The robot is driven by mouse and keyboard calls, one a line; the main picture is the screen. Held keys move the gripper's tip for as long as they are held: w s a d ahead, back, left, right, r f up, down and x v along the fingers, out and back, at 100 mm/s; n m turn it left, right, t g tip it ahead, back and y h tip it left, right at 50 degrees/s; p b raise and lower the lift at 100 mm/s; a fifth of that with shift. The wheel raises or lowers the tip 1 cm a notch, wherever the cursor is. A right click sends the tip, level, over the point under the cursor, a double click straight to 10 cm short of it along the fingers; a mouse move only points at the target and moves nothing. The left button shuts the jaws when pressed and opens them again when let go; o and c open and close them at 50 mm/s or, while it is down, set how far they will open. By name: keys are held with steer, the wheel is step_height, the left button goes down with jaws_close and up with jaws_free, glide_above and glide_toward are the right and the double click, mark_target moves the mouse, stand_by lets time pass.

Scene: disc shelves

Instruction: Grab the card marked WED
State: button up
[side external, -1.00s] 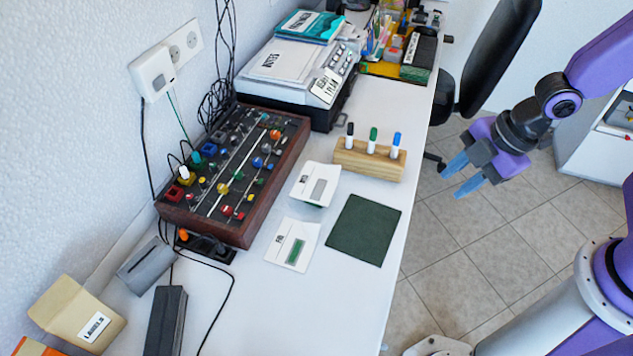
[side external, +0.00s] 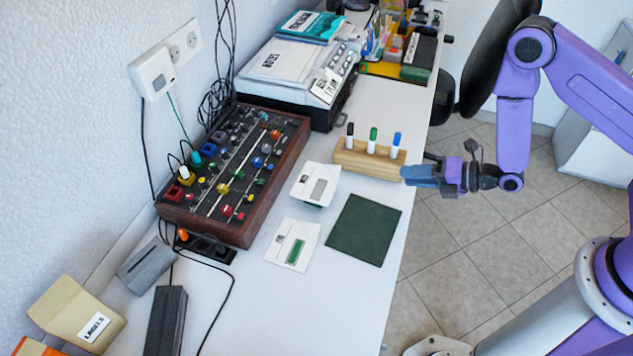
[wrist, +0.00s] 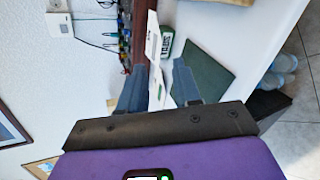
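Two white cards lie on the white table in the side view. The nearer card (side external: 281,252) has a green patch and small print that I cannot read for sure. The farther card (side external: 306,192) has a grey patch and seems slightly raised or tilted; its print is too small to read. I cannot tell which is marked WED. My gripper (side external: 405,174) is at the table's right edge, beside the wooden pen block and apart from both cards. In the wrist view my gripper (wrist: 158,78) has its fingers spread with nothing held, and a white card (wrist: 152,40) shows ahead.
A wooden block (side external: 368,160) with three markers stands close to my fingertips. A dark green mat (side external: 363,230) lies right of the cards. A wood-sided panel of knobs (side external: 250,218) stands behind them.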

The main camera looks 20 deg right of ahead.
steer(key=shift+n, duration=0.3)
steer(key=x, duration=1.2)
steer(key=shift+w+d, duration=0.15)
steer(key=shift+d, duration=0.05)
steer(key=shift+x, duration=2.55)
steer(key=shift+a+r, duration=0.15)
steer(key=shift+c, duration=0.4)
jaws_close()
